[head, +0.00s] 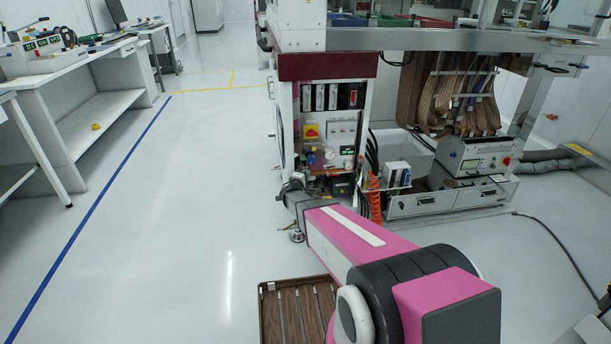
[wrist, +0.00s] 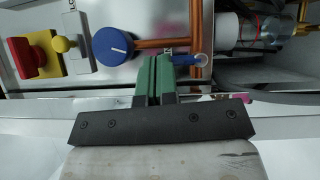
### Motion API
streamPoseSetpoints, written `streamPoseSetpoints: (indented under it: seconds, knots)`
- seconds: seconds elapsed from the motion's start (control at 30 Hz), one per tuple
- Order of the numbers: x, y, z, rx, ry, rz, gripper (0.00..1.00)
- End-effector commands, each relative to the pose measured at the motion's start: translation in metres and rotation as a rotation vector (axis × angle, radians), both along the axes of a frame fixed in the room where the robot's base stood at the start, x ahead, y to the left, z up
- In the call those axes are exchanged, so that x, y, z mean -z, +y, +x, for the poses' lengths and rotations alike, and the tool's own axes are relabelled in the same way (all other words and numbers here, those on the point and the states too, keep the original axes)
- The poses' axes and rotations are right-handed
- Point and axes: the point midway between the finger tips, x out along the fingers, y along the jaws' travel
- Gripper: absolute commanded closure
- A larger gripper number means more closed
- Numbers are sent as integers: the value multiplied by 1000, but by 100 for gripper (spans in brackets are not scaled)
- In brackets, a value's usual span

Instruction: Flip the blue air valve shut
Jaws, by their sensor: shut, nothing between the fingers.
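The wrist view shows a blue lever (wrist: 188,60) with a rounded, pale end. It lies sideways in the picture across the vertical copper pipe (wrist: 196,28); I take it to be the air valve's handle. My gripper (wrist: 157,62) is shut and empty, its green fingers together. The fingertips are at the lever's left end and overlap it in the picture; I cannot tell if they touch. A round blue knob (wrist: 112,46) with a white mark is left of the fingertips. In the head view my gripper (head: 297,182) is small, low before the cabinet panel.
A red-and-yellow switch (wrist: 30,57) and a small yellow knob (wrist: 64,44) are left of the blue knob. A pale cylinder (wrist: 238,30) is on the right. The head view shows a brown tray (head: 268,318) on the floor and clear floor left.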

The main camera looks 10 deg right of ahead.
Motion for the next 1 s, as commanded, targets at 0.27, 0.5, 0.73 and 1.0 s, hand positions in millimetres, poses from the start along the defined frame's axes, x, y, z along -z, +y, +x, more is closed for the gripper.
streamPoseSetpoints:
  seconds: [0.27, 0.5, 0.73, 1.0]
  knots:
    - [-2, -5, 0, 1, -1, 97, 100]
    - [-4, -13, -1, 1, -2, 288, 100]
    - [-3, -23, -1, 1, -3, 508, 100]
    - [2, -33, 0, 2, -2, 765, 100]
